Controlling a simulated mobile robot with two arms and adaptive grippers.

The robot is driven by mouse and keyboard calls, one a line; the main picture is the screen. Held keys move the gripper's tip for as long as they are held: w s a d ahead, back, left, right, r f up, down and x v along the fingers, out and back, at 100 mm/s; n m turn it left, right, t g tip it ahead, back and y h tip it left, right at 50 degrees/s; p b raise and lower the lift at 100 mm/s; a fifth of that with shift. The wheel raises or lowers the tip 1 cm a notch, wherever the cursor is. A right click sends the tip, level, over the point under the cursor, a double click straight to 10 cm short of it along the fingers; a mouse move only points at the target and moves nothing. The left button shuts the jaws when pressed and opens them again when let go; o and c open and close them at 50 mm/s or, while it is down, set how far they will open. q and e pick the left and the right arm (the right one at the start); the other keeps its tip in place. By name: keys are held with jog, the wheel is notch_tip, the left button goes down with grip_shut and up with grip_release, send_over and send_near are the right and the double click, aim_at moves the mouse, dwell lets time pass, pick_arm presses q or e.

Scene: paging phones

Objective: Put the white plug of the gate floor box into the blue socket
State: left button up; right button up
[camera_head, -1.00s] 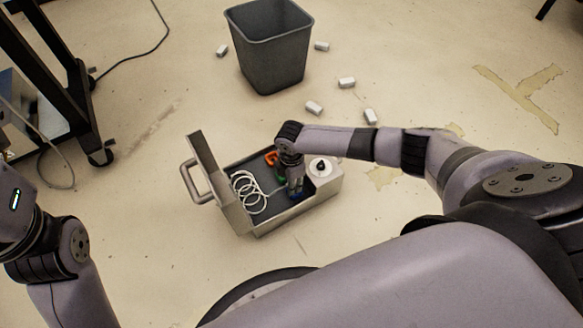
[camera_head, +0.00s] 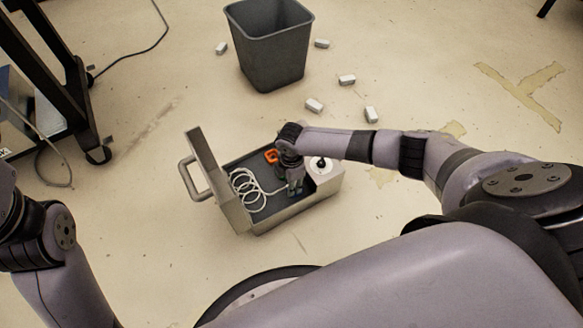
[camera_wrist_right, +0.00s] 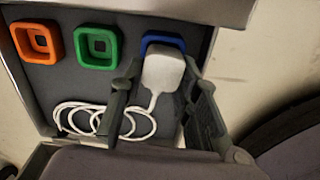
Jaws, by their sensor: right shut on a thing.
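The grey metal floor box (camera_head: 285,219) stands open on the floor. In the right wrist view its panel holds an orange socket (camera_wrist_right: 36,42), a green socket (camera_wrist_right: 97,46) and a blue socket (camera_wrist_right: 152,39) in a row. My right gripper (camera_wrist_right: 160,85), also in the head view (camera_head: 295,188), is shut on the white plug (camera_wrist_right: 163,68). The plug overlaps the blue socket and hides most of it; I cannot tell whether it is inserted. Its white cable (camera_wrist_right: 85,118) runs to a coil inside the box. My left gripper is out of view; only its arm shows.
A dark bin (camera_head: 270,50) stands beyond the box, with several small white blocks (camera_head: 347,80) around it. A raised lid (camera_head: 208,165) and handle are on the box's left. A white round part with a black knob (camera_head: 321,164) is at its right end.

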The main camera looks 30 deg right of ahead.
jog(key=shift+f, duration=0.35)
jog(key=o, duration=1.3)
jog(key=shift+c, duration=0.2)
jog(key=shift+r, duration=0.1)
notch_tip(320, 180, up, 12)
